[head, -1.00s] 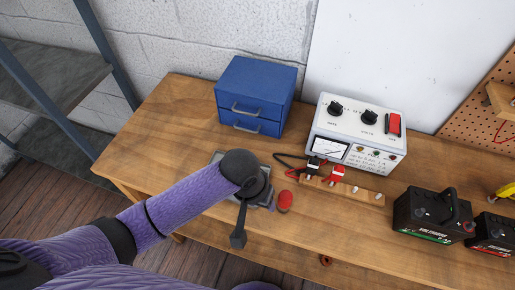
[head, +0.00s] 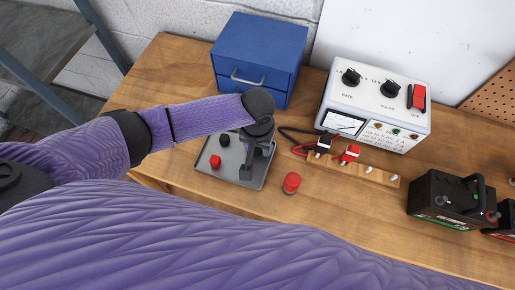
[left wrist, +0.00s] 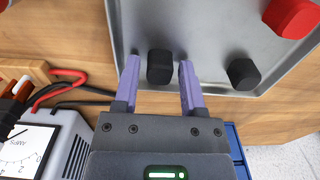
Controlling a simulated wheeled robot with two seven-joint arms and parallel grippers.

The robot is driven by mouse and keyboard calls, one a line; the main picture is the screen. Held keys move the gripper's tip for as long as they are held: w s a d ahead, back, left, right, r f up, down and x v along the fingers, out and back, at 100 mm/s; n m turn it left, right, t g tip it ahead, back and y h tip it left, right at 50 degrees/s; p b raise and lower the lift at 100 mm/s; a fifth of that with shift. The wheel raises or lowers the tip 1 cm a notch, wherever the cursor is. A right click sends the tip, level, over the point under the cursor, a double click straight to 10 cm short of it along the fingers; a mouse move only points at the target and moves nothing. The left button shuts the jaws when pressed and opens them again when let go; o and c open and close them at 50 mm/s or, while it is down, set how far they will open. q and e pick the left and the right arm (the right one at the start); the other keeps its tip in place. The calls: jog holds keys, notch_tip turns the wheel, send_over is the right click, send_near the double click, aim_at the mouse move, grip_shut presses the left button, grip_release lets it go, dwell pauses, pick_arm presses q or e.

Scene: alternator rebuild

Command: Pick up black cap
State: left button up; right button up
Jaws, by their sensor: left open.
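A grey metal tray (head: 231,183) lies on the workbench, below the blue drawer box. In the left wrist view, one black cap (left wrist: 160,68) stands in the tray between the two purple fingers of my open left gripper (left wrist: 158,75). I cannot tell if the fingers touch it. A second black cap (left wrist: 243,74) stands to the right in the tray, also visible in the head view (head: 224,140). A red cap (head: 215,161) is in the tray too. In the head view my left gripper (head: 247,168) points down over the tray's right part and hides the first cap.
Another red cap (head: 291,183) stands on the bench right of the tray. A blue drawer box (head: 258,55) and a white meter unit (head: 375,105) stand behind. Clips with red and black leads (head: 348,153) sit on a wooden strip. A black battery (head: 446,205) stands at right.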

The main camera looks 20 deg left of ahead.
jog(key=shift+a, duration=0.1)
pick_arm(q)
jog(key=c, duration=0.6)
pick_arm(e)
jog(key=shift+a, duration=0.1)
